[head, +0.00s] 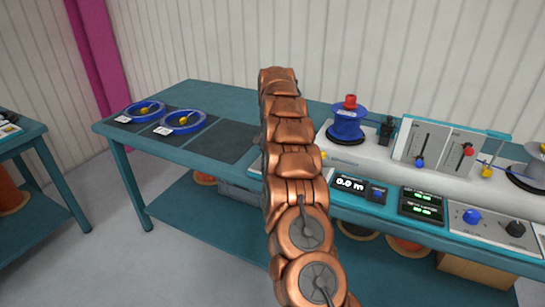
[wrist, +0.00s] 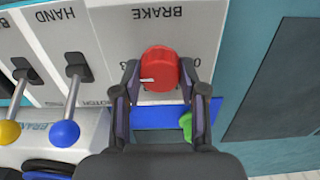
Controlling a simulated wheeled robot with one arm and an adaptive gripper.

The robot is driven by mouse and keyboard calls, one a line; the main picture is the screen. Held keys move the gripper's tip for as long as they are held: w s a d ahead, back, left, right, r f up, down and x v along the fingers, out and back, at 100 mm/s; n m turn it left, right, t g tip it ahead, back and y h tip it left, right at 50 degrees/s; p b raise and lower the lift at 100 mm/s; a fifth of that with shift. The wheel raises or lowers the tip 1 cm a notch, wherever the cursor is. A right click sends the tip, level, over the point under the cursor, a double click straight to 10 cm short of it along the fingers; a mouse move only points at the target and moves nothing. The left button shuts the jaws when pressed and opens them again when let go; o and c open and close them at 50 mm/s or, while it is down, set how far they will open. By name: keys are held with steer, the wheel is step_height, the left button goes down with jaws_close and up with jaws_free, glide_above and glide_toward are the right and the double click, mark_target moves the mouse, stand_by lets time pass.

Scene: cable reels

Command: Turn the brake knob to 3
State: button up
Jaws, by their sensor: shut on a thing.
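The red brake knob (wrist: 160,70) sits on a pale panel in the wrist view, below an upside-down BRAKE label (wrist: 158,12). Its white pointer line is on the left side, pointing left towards a partly hidden digit that looks like 3. A partly hidden 0 is on the right side. My gripper (wrist: 159,88) is shut on the knob, one finger on its left and one on its right. The fingers cover parts of the scale. In the head view my arm hides the knob and my gripper.
In the wrist view, levers with a blue ball (wrist: 64,133) and a yellow ball (wrist: 10,131) stand left of the gripper. A green part (wrist: 186,125) is by the right finger. In the head view a blue reel (head: 346,128) and lever panel (head: 436,143) stand right of my arm.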

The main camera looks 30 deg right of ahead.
steer(key=shift+s, duration=0.1)
steer(key=o, duration=1.1)
steer(key=shift+o, duration=0.2)
